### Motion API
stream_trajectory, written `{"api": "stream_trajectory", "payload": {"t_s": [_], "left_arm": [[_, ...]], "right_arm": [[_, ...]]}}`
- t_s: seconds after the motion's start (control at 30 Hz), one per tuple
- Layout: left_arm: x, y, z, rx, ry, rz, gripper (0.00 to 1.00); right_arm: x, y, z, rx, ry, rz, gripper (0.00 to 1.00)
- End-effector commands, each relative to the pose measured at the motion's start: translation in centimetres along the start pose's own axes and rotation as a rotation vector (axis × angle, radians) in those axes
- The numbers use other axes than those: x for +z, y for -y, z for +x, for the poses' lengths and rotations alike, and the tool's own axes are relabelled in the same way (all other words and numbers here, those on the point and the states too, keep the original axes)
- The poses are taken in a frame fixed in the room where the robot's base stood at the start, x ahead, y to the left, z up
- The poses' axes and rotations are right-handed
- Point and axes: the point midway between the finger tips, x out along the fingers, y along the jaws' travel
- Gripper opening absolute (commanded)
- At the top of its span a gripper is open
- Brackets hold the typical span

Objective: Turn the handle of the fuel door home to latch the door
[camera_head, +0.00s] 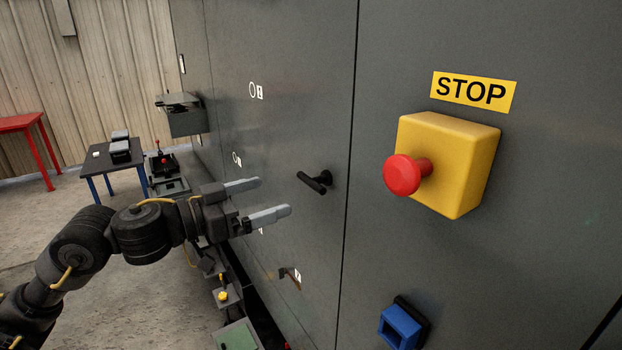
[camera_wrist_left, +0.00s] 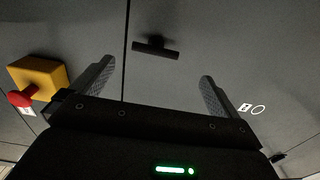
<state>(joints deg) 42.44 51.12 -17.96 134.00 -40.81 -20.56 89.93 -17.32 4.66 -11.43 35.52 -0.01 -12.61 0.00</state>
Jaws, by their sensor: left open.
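The black T-shaped handle (camera_head: 316,182) sticks out from the grey fuel door (camera_head: 285,120), close to the vertical seam at the door's right. In the head view its bar slants slightly. My left gripper (camera_head: 268,200) is open and empty to the left of the handle, with its fingers pointing toward it and a gap between. In the left wrist view the handle (camera_wrist_left: 156,48) lies ahead, between the lines of the two spread fingertips (camera_wrist_left: 157,70) and beyond them, not touched. My right gripper is not in view.
A yellow box with a red stop button (camera_head: 403,175) juts out right of the seam, under a STOP label (camera_head: 473,91). A blue socket (camera_head: 401,326) is below it. Lower left stand a green-topped box (camera_head: 238,337) and small fittings. A dark table (camera_head: 112,160) stands farther back.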

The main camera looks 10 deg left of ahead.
Motion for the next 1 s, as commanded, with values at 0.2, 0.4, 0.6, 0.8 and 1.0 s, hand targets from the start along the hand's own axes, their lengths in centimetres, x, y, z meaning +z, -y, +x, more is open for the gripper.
{"api": "stream_trajectory", "payload": {"t_s": [0.2, 0.4, 0.6, 0.8, 1.0], "left_arm": [[-0.5, -0.8, -0.3, 0.011, 0.001, 0.01, 1.0], [-0.8, -0.8, 1.9, 0.012, -0.002, 0.005, 1.0], [-0.8, -0.9, 5.7, 0.012, -0.001, 0.004, 1.0], [-0.7, -0.9, 8.8, 0.011, -0.002, 0.006, 1.0], [-0.5, -0.8, 10.3, 0.009, 0.0, 0.009, 1.0]], "right_arm": [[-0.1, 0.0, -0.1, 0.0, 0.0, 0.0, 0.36], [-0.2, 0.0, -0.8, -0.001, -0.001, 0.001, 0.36], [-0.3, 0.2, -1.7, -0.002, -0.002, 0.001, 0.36], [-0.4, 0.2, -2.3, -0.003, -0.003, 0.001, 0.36], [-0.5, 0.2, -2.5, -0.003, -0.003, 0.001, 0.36]]}}
